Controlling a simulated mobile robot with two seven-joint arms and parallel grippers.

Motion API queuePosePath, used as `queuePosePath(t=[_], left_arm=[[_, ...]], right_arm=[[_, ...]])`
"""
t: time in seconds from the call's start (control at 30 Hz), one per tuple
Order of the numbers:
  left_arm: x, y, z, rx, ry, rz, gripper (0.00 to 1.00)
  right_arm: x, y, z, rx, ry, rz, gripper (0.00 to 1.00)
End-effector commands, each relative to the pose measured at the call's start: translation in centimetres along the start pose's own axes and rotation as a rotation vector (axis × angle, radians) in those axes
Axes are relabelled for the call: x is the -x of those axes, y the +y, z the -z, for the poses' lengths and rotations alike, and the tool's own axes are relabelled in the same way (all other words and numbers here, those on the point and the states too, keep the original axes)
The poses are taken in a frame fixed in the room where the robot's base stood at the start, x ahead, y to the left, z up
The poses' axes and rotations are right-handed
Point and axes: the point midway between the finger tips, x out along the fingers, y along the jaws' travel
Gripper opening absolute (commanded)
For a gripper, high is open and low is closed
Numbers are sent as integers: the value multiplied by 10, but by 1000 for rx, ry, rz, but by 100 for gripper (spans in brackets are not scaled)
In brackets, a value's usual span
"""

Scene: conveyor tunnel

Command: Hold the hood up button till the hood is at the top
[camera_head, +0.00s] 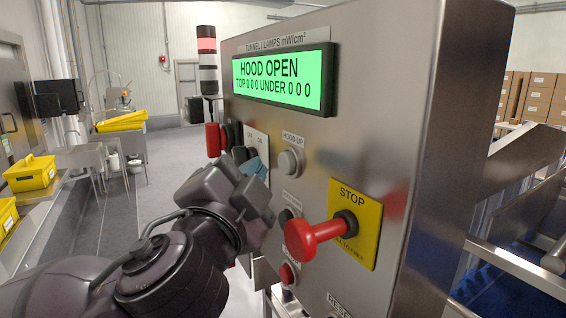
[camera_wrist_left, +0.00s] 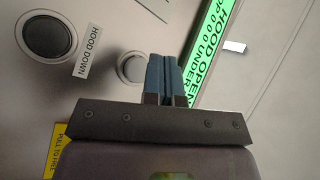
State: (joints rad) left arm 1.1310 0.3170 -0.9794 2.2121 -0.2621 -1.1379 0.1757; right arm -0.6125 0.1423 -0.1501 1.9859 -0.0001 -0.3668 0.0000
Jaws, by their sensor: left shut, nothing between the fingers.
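The pale grey HOOD UP button (camera_head: 290,162) sits on the steel panel under its label. My left gripper (camera_head: 256,167) has its blue fingertips to the left of this button, with a gap between them in the head view. In the left wrist view the closed blue fingers (camera_wrist_left: 164,76) stand beside a round grey button (camera_wrist_left: 131,68), its label hidden. The fingers are shut and hold nothing. The green display (camera_head: 283,80) reads HOOD OPEN, TOP 0 0 0 UNDER 0 0 0. The hood itself is not identifiable. My right gripper is not in view.
A red STOP mushroom button (camera_head: 315,237) sticks out on a yellow plate, right of my left gripper. A dark HOOD DOWN button (camera_wrist_left: 50,38) shows in the wrist view. A red-topped stack light (camera_head: 207,60) stands behind the panel. Open floor lies at left.

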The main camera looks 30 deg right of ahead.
Motion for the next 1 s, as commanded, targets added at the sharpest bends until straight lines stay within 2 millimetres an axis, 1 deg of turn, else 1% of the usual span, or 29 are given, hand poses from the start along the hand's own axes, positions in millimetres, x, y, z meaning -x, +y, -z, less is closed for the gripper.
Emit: queuePosePath(t=[0.5,1.0], left_arm=[[28,-20,-20,1,0,-1,0],[30,-22,-22,0,1,0,0]], right_arm=[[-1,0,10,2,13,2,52],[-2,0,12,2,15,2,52]])
